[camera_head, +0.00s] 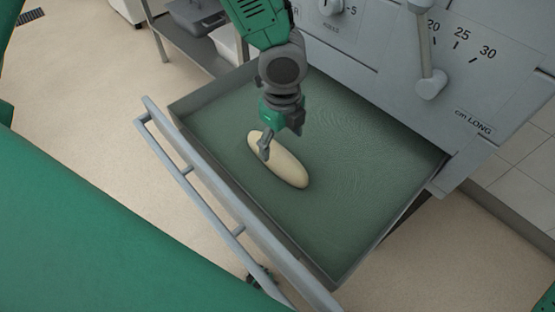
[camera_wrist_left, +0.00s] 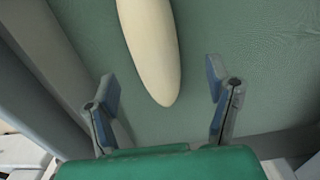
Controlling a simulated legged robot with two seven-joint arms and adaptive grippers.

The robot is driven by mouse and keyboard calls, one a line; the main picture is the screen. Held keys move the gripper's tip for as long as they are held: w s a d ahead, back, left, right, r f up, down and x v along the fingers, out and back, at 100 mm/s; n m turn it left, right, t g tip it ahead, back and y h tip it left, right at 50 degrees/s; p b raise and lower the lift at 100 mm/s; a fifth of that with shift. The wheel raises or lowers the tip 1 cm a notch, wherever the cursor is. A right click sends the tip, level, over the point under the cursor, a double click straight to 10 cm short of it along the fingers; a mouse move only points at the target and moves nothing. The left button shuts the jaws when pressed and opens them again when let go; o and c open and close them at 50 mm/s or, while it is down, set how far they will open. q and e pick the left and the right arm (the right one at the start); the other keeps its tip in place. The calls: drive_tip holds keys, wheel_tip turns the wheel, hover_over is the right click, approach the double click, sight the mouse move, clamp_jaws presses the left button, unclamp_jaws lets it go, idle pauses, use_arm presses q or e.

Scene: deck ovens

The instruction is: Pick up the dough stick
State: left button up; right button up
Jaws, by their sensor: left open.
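The dough stick (camera_head: 285,167) is a pale, smooth, elongated piece with tapered ends. It lies in the open green-lined drawer (camera_head: 370,170), left of its middle. My left gripper (camera_head: 264,148) reaches down from above over the far-left end of the dough stick and hides part of it. In the left wrist view, the dough stick (camera_wrist_left: 153,50) points its rounded end toward the space between the two fingers of the left gripper (camera_wrist_left: 160,90). The fingers stand apart on either side, with nothing between their pads that I can see being gripped. My right gripper is not in view.
The drawer's front rail (camera_head: 215,215) runs along its lower-left side. The grey machine panel (camera_head: 400,60) with scale numbers and a lever (camera_head: 427,60) stands behind it. A shelf with grey containers (camera_head: 195,18) is at the upper left. The drawer's right part is empty.

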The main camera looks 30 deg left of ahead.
sight(277, 151)
use_arm(q)
drive_tip(key=shift+d+f, duration=0.1)
drive_tip(key=shift+f, duration=0.35)
drive_tip(key=f+b, duration=0.1)
drive_tip(key=a+f+b, duration=0.1)
drive_tip(key=f, duration=0.1)
drive_tip(key=f+b, duration=0.1)
drive_tip(key=f, duration=0.1)
drive_tip(key=shift+s+a+f, duration=0.15)
drive_tip(key=shift+a, duration=0.2)
drive_tip(key=shift+d, duration=0.25)
drive_tip(key=shift+d+r, duration=0.1)
drive_tip(key=shift+r, duration=0.1)
drive_tip(key=c, duration=1.4)
drive_tip(key=shift+o, duration=0.2)
